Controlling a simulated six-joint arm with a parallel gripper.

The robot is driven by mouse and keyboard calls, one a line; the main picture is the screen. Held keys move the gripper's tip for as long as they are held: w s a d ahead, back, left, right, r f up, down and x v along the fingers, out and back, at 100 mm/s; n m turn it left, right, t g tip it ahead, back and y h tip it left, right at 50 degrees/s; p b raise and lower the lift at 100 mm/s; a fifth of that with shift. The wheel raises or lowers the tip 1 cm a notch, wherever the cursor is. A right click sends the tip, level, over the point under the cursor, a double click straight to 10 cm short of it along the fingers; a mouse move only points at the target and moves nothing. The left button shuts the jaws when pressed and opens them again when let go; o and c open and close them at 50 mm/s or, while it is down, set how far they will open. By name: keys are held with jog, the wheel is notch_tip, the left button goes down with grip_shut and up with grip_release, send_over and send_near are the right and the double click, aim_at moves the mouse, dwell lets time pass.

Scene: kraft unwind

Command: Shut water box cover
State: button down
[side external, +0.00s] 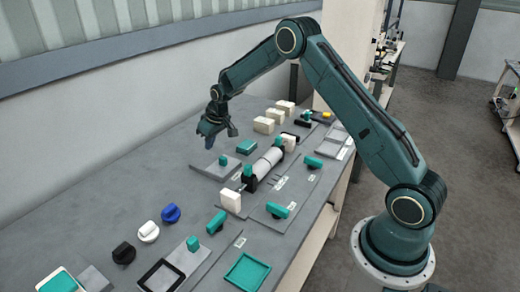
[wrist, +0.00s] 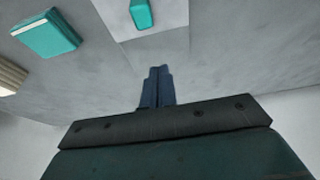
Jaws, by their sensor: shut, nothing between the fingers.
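My gripper (side external: 217,138) is shut and empty, held above the far left part of the bench in the side view. Its dark blue fingers (wrist: 157,88) are together in the wrist view. Just below it lies a flat grey plate (side external: 209,170) with a small teal knob (side external: 222,160). In the wrist view the teal knob (wrist: 140,13) is at the top, beyond the fingertips and apart from them. A teal rectangular block (side external: 246,146) lies nearby, and the teal block (wrist: 45,33) is at upper left in the wrist view. I cannot tell which piece is the water box cover.
A pale roller (side external: 266,164) with black end mounts lies right of the plate. Several cream blocks (side external: 264,125) stand behind. Blue (side external: 171,213), white (side external: 148,231) and black (side external: 124,252) knobs sit nearer the camera. The grey bench (side external: 120,190) is clear at left, beside the wall.

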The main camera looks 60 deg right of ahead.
jog(key=v, duration=0.6)
jog(key=shift+r, duration=0.25)
jog(key=shift+s+r, duration=0.1)
jog(key=s+a+r, duration=0.4)
jog(key=s+r, duration=0.4)
jog(key=s+a+r, duration=0.4)
jog(key=s+r, duration=0.4)
jog(key=r, duration=0.1)
jog(key=s+a, duration=0.2)
jog(key=s, duration=1)
jog(key=s+a+t, duration=0.1)
jog(key=s+a, duration=0.1)
jog(key=s, duration=1)
jog(key=shift+a+t, duration=0.25)
jog(key=shift+t, duration=0.05)
